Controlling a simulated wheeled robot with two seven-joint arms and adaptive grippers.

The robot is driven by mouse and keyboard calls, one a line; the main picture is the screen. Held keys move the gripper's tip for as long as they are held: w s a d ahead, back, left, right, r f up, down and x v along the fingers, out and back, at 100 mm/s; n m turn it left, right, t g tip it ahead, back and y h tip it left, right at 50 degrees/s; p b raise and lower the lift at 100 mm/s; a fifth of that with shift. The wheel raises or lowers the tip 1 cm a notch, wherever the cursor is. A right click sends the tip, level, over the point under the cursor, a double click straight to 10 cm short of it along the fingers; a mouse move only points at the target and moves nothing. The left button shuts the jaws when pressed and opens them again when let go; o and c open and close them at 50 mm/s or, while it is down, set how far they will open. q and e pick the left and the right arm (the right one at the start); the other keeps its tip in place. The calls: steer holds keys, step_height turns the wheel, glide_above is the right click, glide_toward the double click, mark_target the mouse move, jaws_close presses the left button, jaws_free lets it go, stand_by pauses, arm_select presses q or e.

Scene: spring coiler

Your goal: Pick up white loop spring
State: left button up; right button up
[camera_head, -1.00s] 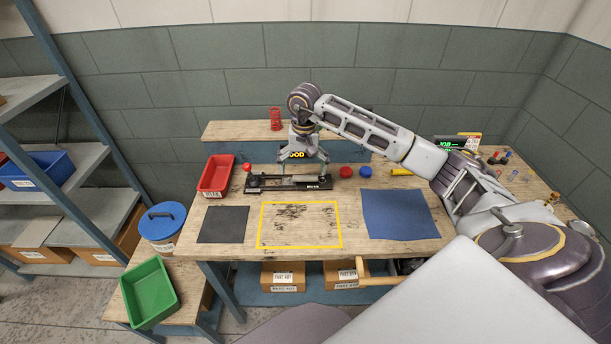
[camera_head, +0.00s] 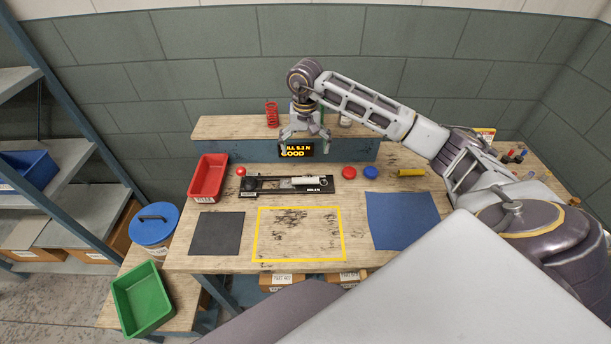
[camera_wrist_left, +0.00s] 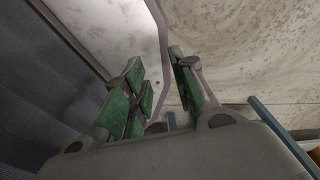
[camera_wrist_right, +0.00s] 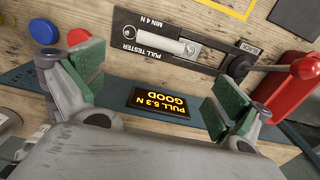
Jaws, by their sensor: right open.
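A white cylindrical piece, which looks like the white loop spring (camera_wrist_right: 160,44), lies along the black pull tester (camera_wrist_right: 203,52); its coils are too small to make out. In the head view the tester (camera_head: 260,187) lies on the bench, with the white piece (camera_head: 309,182) on its right half. My right gripper (camera_head: 304,136) is open and empty above the raised shelf's front, behind the tester. In the right wrist view its fingers (camera_wrist_right: 155,90) stand wide apart, with the white piece beyond them. My left gripper (camera_wrist_left: 158,80) shows only in its wrist view, fingers apart and empty.
The tester's display (camera_wrist_right: 163,103) reads PULL 5.3 N GOOD. A red-knobbed lever (camera_wrist_right: 304,68) and a red bin (camera_wrist_right: 296,88) stand close to the tester. A red spring (camera_head: 272,113) stands on the raised shelf (camera_head: 225,127). The yellow-framed area (camera_head: 300,235) is clear.

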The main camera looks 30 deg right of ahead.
arm_select(q)
steer(key=shift+s+r+p, duration=0.2)
steer(key=shift+r+p, duration=0.45)
steer(key=shift+p, duration=0.05)
arm_select(e)
glide_above(305, 178)
steer(key=shift+w+d+f, duration=0.1)
steer(key=shift+d+f, duration=0.05)
steer(key=shift+f, duration=4.1)
steer(key=shift+f, duration=0.1)
steer(key=shift+f+p, duration=0.7)
steer(key=shift+f, duration=0.65)
arm_select(q)
steer(key=shift+r, duration=0.95)
arm_select(e)
steer(key=shift+f, duration=1.15)
steer(key=c, duration=1)
